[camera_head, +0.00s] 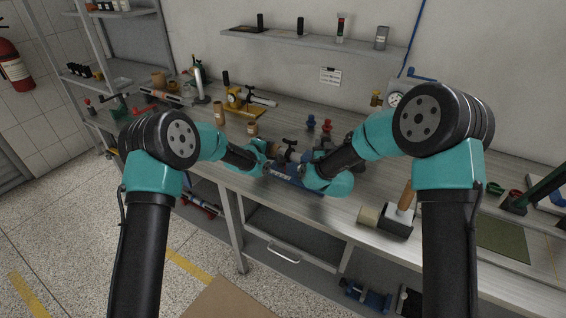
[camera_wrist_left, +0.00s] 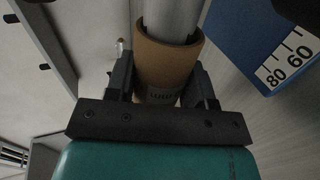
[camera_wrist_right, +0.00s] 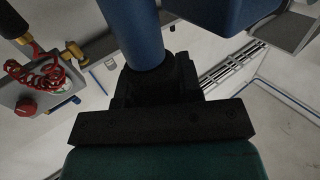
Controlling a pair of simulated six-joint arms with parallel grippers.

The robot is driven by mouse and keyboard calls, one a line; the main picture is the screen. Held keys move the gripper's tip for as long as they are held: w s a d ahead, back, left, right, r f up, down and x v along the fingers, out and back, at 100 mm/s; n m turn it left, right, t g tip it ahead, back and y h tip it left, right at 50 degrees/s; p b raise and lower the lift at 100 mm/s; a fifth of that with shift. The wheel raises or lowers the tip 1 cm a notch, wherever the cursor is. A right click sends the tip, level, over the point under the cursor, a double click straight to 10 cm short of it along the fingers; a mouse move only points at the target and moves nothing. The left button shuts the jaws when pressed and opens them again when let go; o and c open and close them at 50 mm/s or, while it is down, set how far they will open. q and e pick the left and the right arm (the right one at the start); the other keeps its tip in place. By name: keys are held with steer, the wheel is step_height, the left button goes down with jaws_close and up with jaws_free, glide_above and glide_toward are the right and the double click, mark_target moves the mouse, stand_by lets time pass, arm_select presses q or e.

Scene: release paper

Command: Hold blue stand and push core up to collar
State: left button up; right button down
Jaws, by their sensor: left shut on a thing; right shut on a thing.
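A brown cardboard core (camera_wrist_left: 168,58) fits around a silver shaft (camera_wrist_left: 172,18) in the left wrist view. My left gripper (camera_wrist_left: 163,82) is shut on the core, one finger on each side. The blue stand (camera_wrist_left: 262,40) shows beside it, with a white scale marked 60 and 80; its base (camera_head: 288,178) shows in the head view. My right gripper (camera_wrist_right: 158,82) is shut on a blue upright post (camera_wrist_right: 135,32) of the stand. A dark part with a knob (camera_head: 290,146) sits on the shaft, perhaps the collar. My arms partly hide the shaft.
A wooden-handled mallet (camera_head: 406,198) stands at the bench's front right. Brown cores (camera_head: 219,113) stand behind my left gripper. Red and blue small parts (camera_head: 326,126) and a yellow stand (camera_head: 240,108) are further back. A gauge (camera_head: 396,98) stands behind my right arm.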

mark_target(273, 152)
arm_select(q)
steer(key=shift+s+d, duration=0.45)
steer(key=shift+d, duration=0.3)
steer(key=shift+s+d, duration=0.45)
steer(key=shift+d, duration=0.3)
steer(key=o, duration=0.9)
steer(key=shift+o, duration=0.2)
steer(key=v, duration=1.2)
arm_select(e)
steer(key=c, duration=0.7)
jaws_free()
